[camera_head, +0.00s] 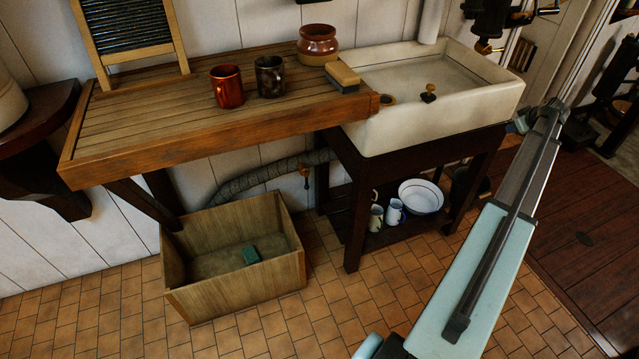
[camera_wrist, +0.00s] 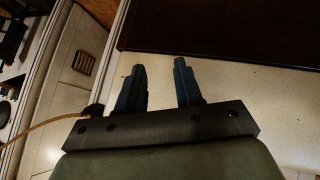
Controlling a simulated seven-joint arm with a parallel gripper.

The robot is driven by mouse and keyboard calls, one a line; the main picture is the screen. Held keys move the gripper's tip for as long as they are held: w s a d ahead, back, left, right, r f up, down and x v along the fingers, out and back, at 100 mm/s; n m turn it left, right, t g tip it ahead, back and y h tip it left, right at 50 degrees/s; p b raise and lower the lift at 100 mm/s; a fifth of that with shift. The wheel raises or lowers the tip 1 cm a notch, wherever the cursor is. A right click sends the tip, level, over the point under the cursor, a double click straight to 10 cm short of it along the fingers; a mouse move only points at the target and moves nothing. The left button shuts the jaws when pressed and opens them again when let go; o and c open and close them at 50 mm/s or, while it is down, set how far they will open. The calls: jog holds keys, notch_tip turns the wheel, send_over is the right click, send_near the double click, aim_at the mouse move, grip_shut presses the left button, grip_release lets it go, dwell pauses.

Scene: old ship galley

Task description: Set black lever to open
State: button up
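A black fixture (camera_head: 489,18) with a brass spout is on the wall above the sink's right end, cut off by the top edge. A dark handle-like part (camera_head: 547,9) shows to its right; I cannot tell whether this is the black lever or how it is set. My gripper (camera_wrist: 159,66) shows in the wrist view with its two dark fingers apart and nothing between them. It points toward a pale speckled surface and a dark panel. No lever is clear in that view.
The white sink (camera_head: 400,130) has a small brown knob-like piece (camera_head: 428,93) in it. The wooden drainboard (camera_head: 150,110) holds a red mug (camera_head: 227,88), a dark mug (camera_head: 269,77), a brown pot (camera_head: 317,46) and a sponge-like block (camera_head: 342,77). A wooden crate (camera_head: 240,303) stands below.

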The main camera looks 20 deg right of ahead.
jog(key=w+a+f+m+t+h, duration=0.1)
jog(key=w+a+f+h, duration=0.1)
jog(key=a+f, duration=0.9)
jog(key=w+a+f+m+h, duration=0.2)
jog(key=a+f, duration=0.8)
jog(key=f, duration=0.4)
jog(key=w+a+f+n+t+y, duration=0.1)
jog(key=a+f, duration=0.2)
jog(key=a, duration=0.8)
jog(key=w+a+f+n+t+y, duration=0.1)
jog(key=a+f, duration=0.2)
jog(key=a, duration=0.8)
jog(key=w+a+f+n+t+y, duration=0.15)
jog(key=a+f, duration=0.25)
jog(key=a, duration=0.8)
jog(key=m+t+y, duration=0.1)
jog(key=m+t, duration=0.2)
jog(key=t, duration=0.3)
send_near(307, 183)
jog(key=shift+g, duration=0.25)
jog(key=w, duration=0.3)
jog(key=w+d, duration=0.1)
jog(key=w, duration=0.3)
jog(key=w+d, duration=0.1)
jog(key=w, duration=0.2)
jog(key=shift+w, duration=0.3)
